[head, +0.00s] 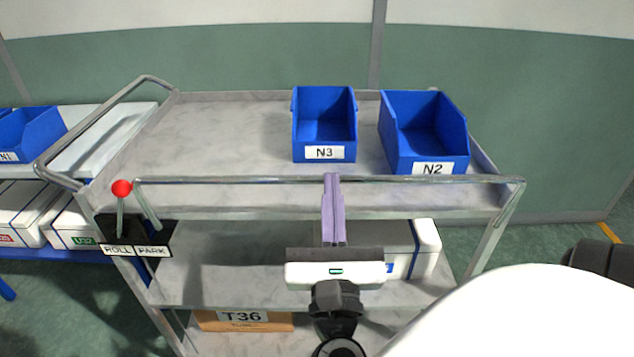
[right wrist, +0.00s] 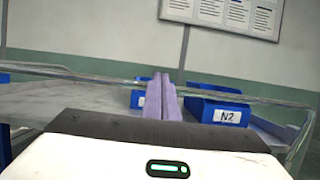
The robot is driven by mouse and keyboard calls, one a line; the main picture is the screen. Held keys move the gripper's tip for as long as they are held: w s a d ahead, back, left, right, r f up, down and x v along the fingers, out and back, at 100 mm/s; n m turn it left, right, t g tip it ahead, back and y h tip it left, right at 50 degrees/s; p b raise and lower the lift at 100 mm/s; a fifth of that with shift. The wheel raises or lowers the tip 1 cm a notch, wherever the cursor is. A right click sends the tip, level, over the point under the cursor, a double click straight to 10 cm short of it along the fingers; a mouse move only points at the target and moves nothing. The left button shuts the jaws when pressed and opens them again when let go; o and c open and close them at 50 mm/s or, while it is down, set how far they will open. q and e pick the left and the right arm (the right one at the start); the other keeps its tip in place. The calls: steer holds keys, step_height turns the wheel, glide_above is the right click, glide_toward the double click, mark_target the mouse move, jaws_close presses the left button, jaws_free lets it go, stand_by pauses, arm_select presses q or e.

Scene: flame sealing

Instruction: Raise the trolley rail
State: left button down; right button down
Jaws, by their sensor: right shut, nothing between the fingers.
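The trolley (head: 230,130) is grey metal with several shelves. Its front rail (head: 430,180) is a thin bar across the near edge of the top shelf, with bent arms at both ends. The rail also shows in the right wrist view (right wrist: 60,72), running behind the finger tips. My right gripper (head: 332,178) is shut and empty, its two lilac fingers together and upright. The tips overlap the middle of the rail in the picture; I cannot tell whether they touch it. The fingers also show in the right wrist view (right wrist: 160,80). My left gripper is out of view.
Blue bins N3 (head: 324,125) and N2 (head: 425,135) stand on the top shelf. A red-knobbed lever (head: 121,188) sits by the ROLL/PARK plate (head: 135,250) at left. A white box (head: 425,250) and carton T36 (head: 243,320) are lower down. A side rack (head: 60,175) stands left.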

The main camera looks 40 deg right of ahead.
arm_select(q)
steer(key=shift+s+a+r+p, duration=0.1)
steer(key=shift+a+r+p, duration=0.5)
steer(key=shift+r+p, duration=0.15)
arm_select(e)
steer(key=shift+x, duration=1.2)
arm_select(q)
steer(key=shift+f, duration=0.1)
arm_select(e)
steer(key=shift+f+g, duration=0.15)
steer(key=shift+g, duration=0.15)
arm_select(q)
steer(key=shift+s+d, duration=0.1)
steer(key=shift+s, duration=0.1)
